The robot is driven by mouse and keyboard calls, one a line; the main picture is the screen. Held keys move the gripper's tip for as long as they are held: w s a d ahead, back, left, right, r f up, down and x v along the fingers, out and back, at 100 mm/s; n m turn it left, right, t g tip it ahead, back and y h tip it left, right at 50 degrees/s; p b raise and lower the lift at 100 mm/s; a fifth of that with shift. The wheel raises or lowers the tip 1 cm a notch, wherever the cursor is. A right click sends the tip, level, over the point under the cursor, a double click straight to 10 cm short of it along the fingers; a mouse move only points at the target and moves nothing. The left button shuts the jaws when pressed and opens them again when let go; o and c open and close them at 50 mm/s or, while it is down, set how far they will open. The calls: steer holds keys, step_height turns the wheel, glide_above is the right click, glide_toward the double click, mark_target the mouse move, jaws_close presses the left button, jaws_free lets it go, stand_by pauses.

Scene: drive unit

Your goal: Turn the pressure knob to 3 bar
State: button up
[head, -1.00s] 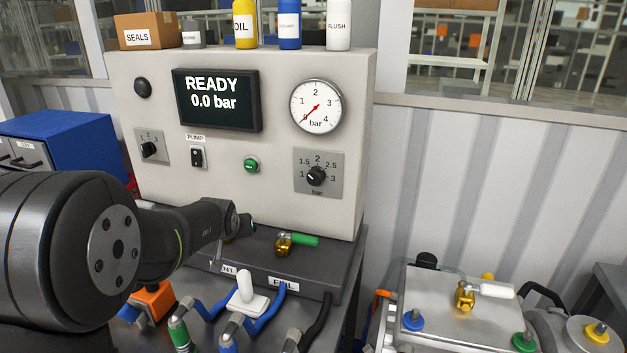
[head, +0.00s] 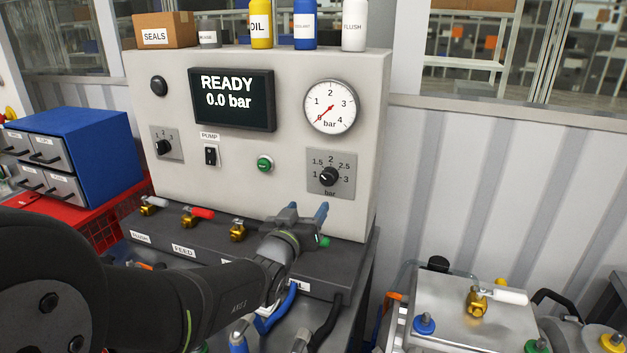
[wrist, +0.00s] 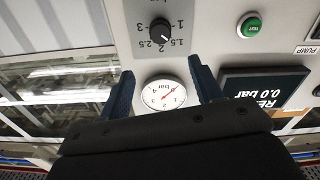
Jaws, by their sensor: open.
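The pressure knob (head: 328,176) is a black dial on a grey plate marked 1 to 3 bar, at the right of the panel front. Its pointer mark appears to be toward 1. In the wrist view the knob (wrist: 161,32) shows upside down, beyond the fingertips and clear of them. The gauge (head: 330,106) above it has its red needle at 0, and the display (head: 232,99) reads READY 0.0 bar. My gripper (head: 308,208) is below the knob, its blue fingers spread and empty. In the wrist view the fingers (wrist: 162,80) stand either side of the gauge.
A green button (head: 265,163), a pump switch (head: 210,155) and a smaller dial (head: 163,147) are to the left. Several brass valves, one with a red handle (head: 202,213), line the ledge below. Bottles and a SEALS box (head: 166,30) stand on top. The space before the knob is free.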

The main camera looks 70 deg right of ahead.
mark_target(327, 180)
steer(key=d, duration=1.5)
steer(key=c, duration=1)
